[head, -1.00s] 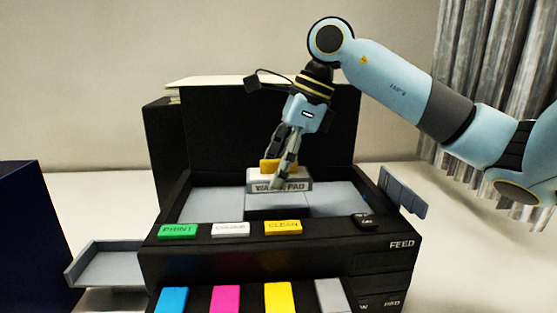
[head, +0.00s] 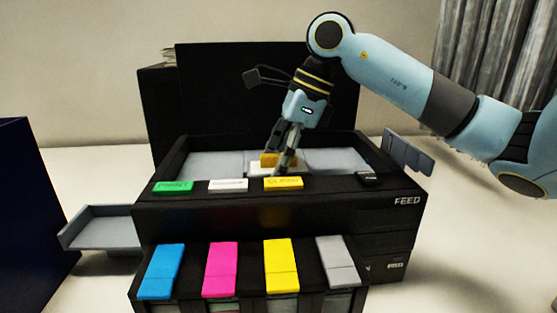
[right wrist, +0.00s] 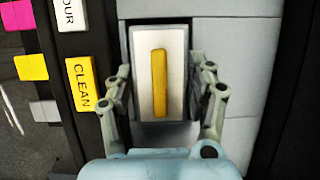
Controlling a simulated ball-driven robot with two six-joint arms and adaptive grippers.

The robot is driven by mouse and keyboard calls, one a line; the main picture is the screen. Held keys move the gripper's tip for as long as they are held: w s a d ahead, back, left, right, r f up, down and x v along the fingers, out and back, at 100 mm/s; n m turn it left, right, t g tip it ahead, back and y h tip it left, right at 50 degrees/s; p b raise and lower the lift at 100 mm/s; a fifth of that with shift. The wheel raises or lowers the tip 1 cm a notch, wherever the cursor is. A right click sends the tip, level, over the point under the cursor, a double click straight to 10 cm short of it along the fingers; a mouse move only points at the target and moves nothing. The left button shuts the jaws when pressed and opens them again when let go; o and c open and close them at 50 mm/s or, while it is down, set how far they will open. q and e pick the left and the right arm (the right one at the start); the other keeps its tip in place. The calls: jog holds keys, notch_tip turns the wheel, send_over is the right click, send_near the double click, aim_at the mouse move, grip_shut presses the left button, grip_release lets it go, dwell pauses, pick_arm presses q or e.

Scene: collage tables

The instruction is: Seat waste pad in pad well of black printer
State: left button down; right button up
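The black printer (head: 155,215) stands in front of me, its top tray open. The waste pad, a pale block with a yellow grip bar, sits low at the tray's middle in the head view (head: 262,170) and shows from above in the right wrist view (right wrist: 143,100). My right gripper (head: 281,166) has its fingers along the pad's two long sides, seemingly touching, also in the right wrist view (right wrist: 161,75). A dark recess, the pad well (right wrist: 165,135), shows beside the pad's near end. I cannot tell how deep the pad is. My left gripper is not in view.
Green (head: 173,187), white (head: 228,185) and yellow CLEAN (head: 284,183) buttons line the front edge near the gripper. Coloured cartridges project below. A grey side tray (head: 100,232) juts left; a dark blue box (head: 30,210) stands beyond it. The raised lid (head: 265,90) is behind.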

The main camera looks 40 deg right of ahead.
jog(key=o, duration=0.5)
jog(key=shift+r, duration=0.1)
jog(key=shift+v, duration=5.9)
jog(key=shift+s, duration=0.1)
